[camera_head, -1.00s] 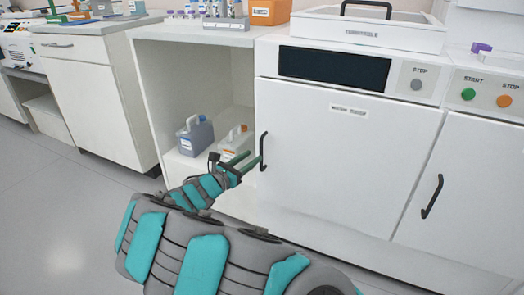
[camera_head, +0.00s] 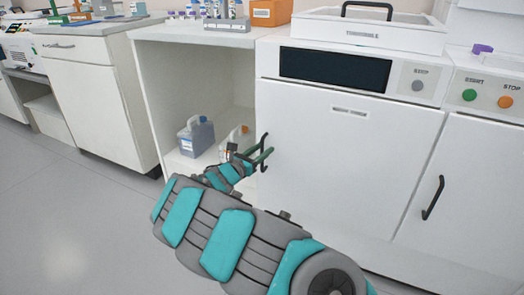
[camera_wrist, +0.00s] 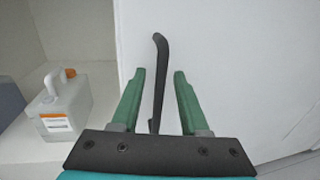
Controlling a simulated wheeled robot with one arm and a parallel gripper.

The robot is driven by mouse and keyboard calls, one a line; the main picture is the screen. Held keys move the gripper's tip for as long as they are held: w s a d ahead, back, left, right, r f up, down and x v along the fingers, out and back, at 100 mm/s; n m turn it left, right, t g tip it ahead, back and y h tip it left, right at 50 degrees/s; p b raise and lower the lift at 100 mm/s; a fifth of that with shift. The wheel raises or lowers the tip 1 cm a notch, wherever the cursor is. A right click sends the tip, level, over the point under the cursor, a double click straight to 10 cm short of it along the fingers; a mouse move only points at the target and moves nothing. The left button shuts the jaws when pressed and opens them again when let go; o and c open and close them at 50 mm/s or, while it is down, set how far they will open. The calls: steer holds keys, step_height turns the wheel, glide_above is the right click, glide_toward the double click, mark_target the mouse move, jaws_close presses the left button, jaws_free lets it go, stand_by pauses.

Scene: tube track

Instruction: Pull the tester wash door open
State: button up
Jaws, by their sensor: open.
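The tester wash door (camera_head: 345,165) is a white panel below a dark display window, and it looks shut. Its black vertical bar handle (camera_head: 264,142) is at the door's left edge. In the wrist view the handle (camera_wrist: 159,75) stands between the two green fingers of my gripper (camera_wrist: 157,78), with a gap on each side. My gripper (camera_head: 260,157) is open around the handle's lower part in the head view. The handle's lower end is hidden by the gripper in the head view.
An open cubby left of the door holds a grey jug (camera_head: 196,136) and a white jug with an orange cap (camera_wrist: 62,100). Another door with a black handle (camera_head: 433,197) is at the right. Grey floor (camera_head: 70,220) is clear at the left.

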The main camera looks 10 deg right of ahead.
steer(key=shift+c, duration=0.2)
jaws_close()
stand_by(1.1)
